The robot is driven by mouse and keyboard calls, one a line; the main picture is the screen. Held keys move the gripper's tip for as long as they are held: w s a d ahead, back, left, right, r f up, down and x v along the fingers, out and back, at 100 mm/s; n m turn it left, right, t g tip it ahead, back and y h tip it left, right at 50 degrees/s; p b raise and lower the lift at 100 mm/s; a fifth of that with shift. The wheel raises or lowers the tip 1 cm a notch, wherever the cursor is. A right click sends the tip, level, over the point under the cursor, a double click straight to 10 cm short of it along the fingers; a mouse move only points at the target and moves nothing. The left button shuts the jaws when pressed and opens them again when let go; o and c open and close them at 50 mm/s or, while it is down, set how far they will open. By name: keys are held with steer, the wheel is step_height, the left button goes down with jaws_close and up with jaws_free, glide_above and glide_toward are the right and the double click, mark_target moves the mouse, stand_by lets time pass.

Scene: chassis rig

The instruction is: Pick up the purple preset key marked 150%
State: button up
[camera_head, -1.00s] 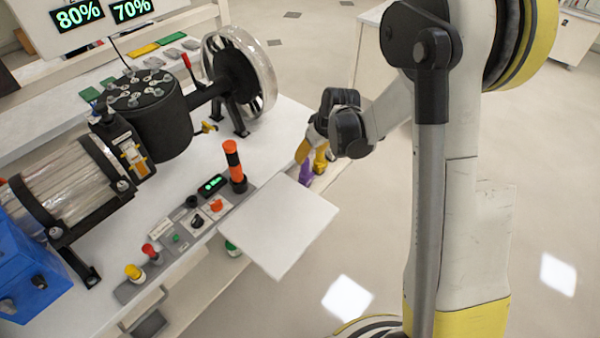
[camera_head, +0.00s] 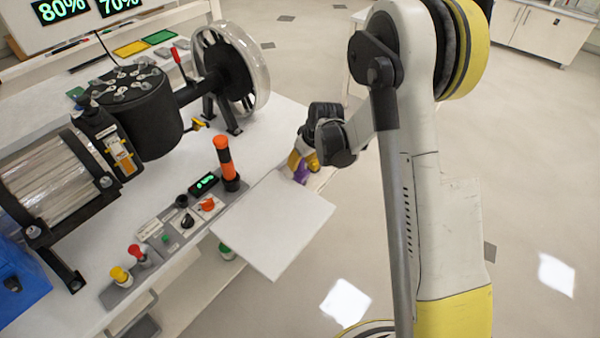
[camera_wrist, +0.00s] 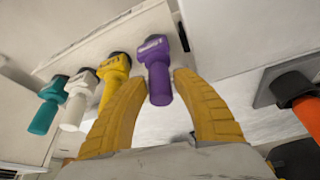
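The purple key (camera_wrist: 158,72) hangs by its dark-topped head from a pale panel in the wrist view, its round handle pointing toward me. The marking on its head is too small to read. My gripper (camera_wrist: 160,82) has its two yellow fingers apart, one on each side of the purple handle, with narrow gaps seeming to show. In the head view my gripper (camera_head: 303,160) is at the bench's right edge, and a bit of the purple key (camera_head: 300,174) shows just below it, mostly hidden.
A yellow key (camera_wrist: 113,72), a white key (camera_wrist: 76,103) and a teal key (camera_wrist: 46,108) hang in a row left of the purple one, the yellow close to my left finger. A white flat panel (camera_head: 273,225) juts out near my gripper. An orange-handled lever (camera_head: 224,158) stands behind it.

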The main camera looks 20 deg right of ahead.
jaws_close()
